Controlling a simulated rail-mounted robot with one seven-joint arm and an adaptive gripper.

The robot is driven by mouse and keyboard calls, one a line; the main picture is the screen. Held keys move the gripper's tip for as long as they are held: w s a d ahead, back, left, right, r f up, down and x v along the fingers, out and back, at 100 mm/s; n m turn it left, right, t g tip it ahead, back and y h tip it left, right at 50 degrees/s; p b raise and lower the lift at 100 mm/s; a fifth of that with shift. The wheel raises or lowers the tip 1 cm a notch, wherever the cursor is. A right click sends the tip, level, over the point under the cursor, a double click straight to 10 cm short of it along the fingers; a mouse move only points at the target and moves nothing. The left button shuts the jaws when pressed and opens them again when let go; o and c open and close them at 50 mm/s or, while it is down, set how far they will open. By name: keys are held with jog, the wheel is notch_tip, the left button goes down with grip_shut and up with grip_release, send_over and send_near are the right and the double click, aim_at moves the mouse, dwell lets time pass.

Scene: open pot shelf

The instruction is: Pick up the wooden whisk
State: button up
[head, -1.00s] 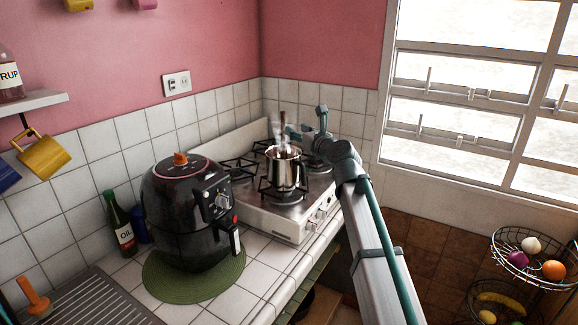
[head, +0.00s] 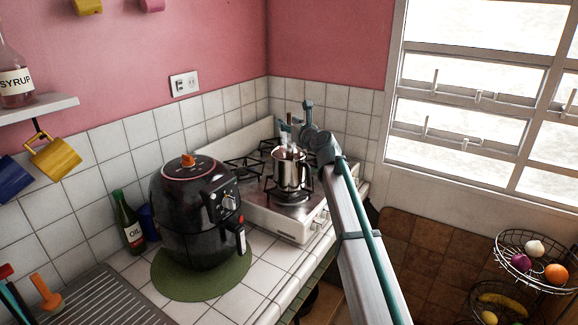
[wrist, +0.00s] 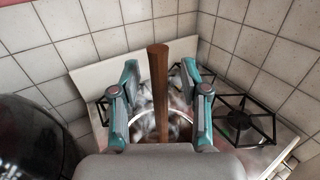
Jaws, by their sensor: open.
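The wooden whisk (wrist: 158,85) stands upright in the wrist view, its brown handle rising out of the steel pot (head: 290,172) on the stove. Its lower end is hidden in the pot by steam and my gripper. My gripper (wrist: 160,76) is open, with one teal finger on each side of the handle and a gap showing on both sides. In the head view my gripper (head: 288,129) is just above the pot, and the handle is hard to make out there.
The pot stands on the white gas stove (head: 284,222) in the tiled corner. A black air fryer (head: 195,215) sits on a green mat left of it, beside an oil bottle (head: 130,228). A wire fruit basket (head: 535,270) is at the right.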

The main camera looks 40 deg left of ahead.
grip_shut()
dwell(0.5)
